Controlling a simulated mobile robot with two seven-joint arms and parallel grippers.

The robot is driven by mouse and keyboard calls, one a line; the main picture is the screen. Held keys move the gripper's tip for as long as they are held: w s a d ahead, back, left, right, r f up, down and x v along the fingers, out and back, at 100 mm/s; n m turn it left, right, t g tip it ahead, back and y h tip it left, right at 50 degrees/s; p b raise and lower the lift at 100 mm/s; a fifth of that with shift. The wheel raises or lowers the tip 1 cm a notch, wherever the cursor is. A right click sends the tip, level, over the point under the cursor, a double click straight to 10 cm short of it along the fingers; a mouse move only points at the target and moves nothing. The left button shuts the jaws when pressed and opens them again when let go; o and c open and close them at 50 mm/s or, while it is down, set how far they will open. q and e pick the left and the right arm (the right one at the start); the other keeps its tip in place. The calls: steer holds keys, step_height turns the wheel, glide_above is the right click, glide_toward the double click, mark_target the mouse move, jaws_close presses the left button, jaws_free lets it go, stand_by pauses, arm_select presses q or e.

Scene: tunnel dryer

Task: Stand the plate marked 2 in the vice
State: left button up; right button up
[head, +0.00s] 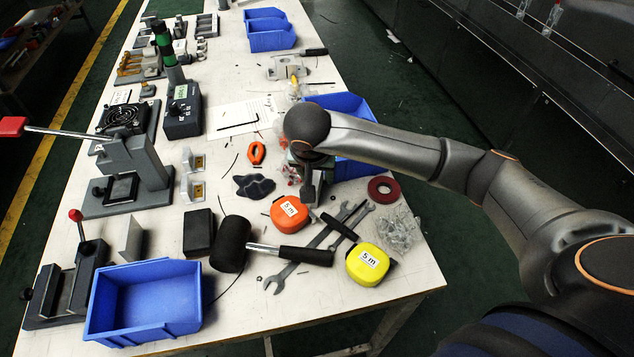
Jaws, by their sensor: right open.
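My right arm comes in from the right, and its gripper (311,190) points down over the table beside the orange tape measure (290,213). Its jaws are open, seen mostly from above, with nothing visible between them. A dark vice-like fixture with a red-knobbed lever (68,287) stands at the lower left, partly behind a blue bin. A thin grey plate (131,240) stands upright to its right. Two small light plates on brackets (193,175) stand farther back. No number 2 is readable on any plate. My left gripper is out of view.
A blue bin (98,318) sits at the near edge. A black mallet (231,243), wrenches (318,243), a yellow tape measure (368,264) and a red tape roll (382,189) crowd the near right. A red-handled press (128,165) stands at left.

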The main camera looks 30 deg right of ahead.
steer(key=shift+x, duration=1.05)
jaws_close()
stand_by(0.6)
